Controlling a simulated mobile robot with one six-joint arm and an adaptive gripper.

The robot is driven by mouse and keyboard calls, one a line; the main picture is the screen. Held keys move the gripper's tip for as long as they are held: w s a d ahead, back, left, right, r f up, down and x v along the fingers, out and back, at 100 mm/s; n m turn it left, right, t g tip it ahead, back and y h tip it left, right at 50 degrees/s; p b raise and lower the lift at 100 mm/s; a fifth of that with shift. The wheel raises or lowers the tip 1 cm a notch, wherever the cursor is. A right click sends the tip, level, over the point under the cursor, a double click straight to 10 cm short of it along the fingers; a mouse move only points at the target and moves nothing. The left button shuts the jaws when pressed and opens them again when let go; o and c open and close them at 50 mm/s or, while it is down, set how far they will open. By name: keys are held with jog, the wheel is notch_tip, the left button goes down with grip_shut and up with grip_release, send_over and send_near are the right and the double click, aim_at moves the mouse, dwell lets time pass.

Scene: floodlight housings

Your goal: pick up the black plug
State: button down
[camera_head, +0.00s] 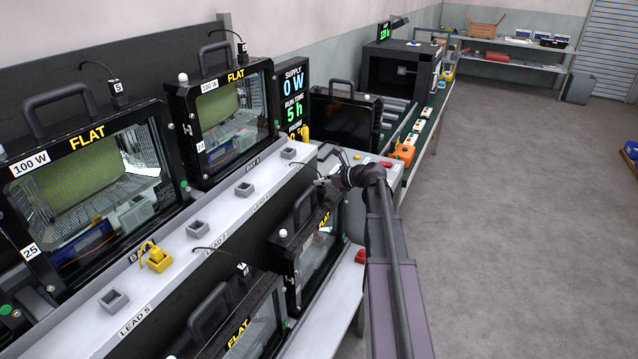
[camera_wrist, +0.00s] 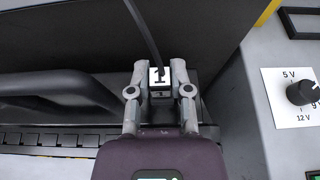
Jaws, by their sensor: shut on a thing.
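The black plug (camera_wrist: 159,84) shows in the wrist view with a white label reading 1 and a dark cable rising from it. My gripper (camera_wrist: 159,70) is shut on it, one finger on each side. In the head view my gripper (camera_head: 322,181) is above the top edge of a lower floodlight housing (camera_head: 300,245), and the plug is too small there to make out clearly. The wrist view does not clearly show whether the plug's lower end is seated.
Other black plugs (camera_head: 117,90) with cables sit on nearby floodlights. A yellow plug (camera_head: 157,258) stands on the grey ledge (camera_head: 222,236) with several square sockets. A panel with a voltage knob (camera_wrist: 302,92) is right of my gripper.

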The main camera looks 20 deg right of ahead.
jog(key=shift+r, duration=0.1)
notch_tip(320, 180, up, 3)
jog(key=p, duration=0.3)
jog(key=shift+r+p, duration=0.2)
jog(key=shift+p, duration=0.1)
jog(key=s+d+r+p, duration=0.1)
jog(key=s, duration=1.5)
jog(key=shift+d+r, duration=0.15)
jog(key=shift+d, duration=0.25)
